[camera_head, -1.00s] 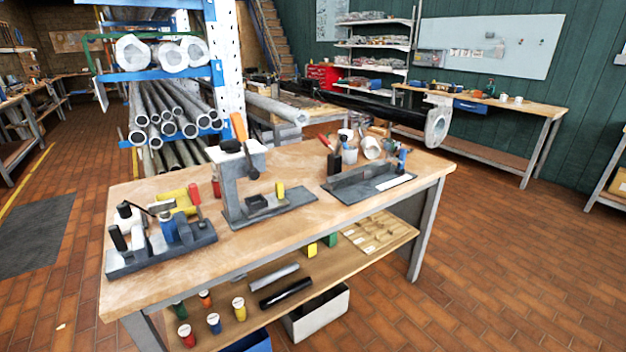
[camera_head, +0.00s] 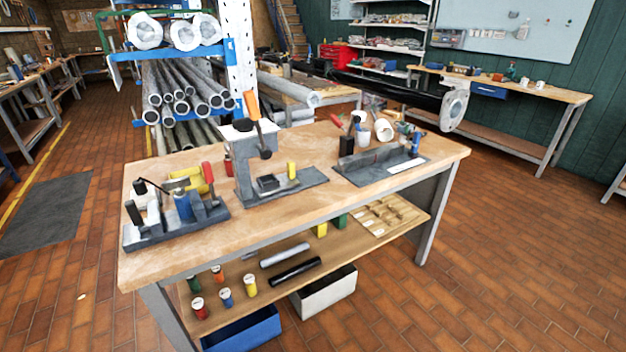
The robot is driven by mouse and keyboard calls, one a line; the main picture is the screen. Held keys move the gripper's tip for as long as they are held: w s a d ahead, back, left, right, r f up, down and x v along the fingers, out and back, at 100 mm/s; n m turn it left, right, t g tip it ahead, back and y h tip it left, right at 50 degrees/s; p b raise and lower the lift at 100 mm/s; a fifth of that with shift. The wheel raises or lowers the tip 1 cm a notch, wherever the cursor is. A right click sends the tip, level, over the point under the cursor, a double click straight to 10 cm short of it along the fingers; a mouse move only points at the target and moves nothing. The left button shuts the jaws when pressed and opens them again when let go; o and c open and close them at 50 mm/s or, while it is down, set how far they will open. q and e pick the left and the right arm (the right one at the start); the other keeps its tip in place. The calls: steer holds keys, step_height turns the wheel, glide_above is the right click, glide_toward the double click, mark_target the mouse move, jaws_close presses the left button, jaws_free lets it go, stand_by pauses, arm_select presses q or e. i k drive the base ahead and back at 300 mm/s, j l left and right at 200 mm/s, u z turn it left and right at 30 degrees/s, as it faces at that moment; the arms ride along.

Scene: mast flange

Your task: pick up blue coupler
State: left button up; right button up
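A small blue cylinder with a pale top (camera_head: 226,297) stands upright on the lower shelf of the workbench, between a red one (camera_head: 199,307) and a yellow one (camera_head: 250,285). It looks like the blue coupler, but it is too small to be sure. A larger blue cylinder (camera_head: 183,206) is in the dark grey holder (camera_head: 190,233) at the left of the bench top. Neither of my grippers is in view.
The wooden workbench (camera_head: 285,215) carries a press-like stand (camera_head: 246,172) and another dark fixture (camera_head: 385,168). A blue bin (camera_head: 245,335) and a white bin (camera_head: 327,297) sit below the shelf. Brick floor (camera_head: 500,260) is clear to the right.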

mark_target(183, 205)
steer(key=u, duration=1.3)
